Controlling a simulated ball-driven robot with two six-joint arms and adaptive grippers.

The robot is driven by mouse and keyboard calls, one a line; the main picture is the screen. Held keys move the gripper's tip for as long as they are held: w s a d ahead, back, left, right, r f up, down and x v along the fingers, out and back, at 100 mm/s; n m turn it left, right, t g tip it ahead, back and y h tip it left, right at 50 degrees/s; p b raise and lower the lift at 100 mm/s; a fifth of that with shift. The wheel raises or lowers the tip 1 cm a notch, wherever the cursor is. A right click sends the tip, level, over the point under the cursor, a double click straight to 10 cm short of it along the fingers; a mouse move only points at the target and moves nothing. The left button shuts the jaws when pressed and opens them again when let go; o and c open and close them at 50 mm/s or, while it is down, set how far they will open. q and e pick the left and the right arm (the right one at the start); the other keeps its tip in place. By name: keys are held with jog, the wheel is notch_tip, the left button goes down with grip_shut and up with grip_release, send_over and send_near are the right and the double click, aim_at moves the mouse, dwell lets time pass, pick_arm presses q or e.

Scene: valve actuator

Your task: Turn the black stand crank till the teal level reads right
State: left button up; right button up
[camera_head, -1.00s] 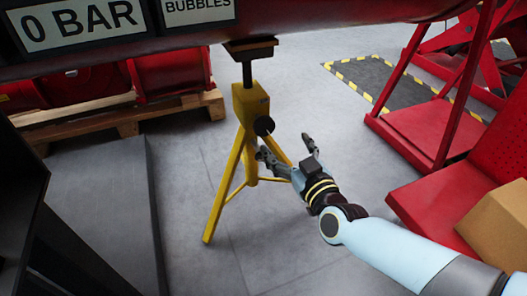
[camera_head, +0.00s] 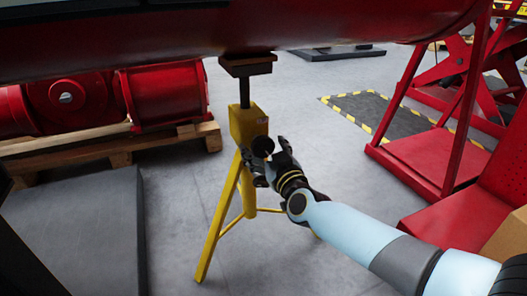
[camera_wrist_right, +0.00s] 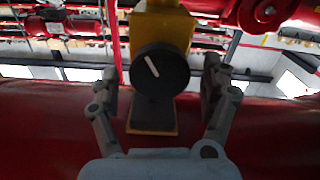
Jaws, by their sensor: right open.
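The yellow tripod stand (camera_head: 245,122) supports the large red pipe above it. Its black round crank (camera_head: 262,146) is on the side of the yellow housing. In the right wrist view the crank (camera_wrist_right: 158,72) is a black disc with a white slanted mark. My right gripper (camera_head: 264,152) is open around the crank, one finger on each side. In the wrist view its fingers (camera_wrist_right: 161,82) show gaps to the disc on both sides, so they appear apart from it. No teal level can be made out. My left gripper is out of view.
The red pipe (camera_head: 180,30) crosses above the stand. A wooden pallet (camera_head: 115,145) with red machinery is at left, above a grey slab (camera_head: 80,220). A red lift frame (camera_head: 435,145) and a cardboard box (camera_head: 510,238) are at right. Grey floor surrounds the tripod.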

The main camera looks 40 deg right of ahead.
jog(key=shift+w, duration=0.25)
jog(key=c, duration=1.2)
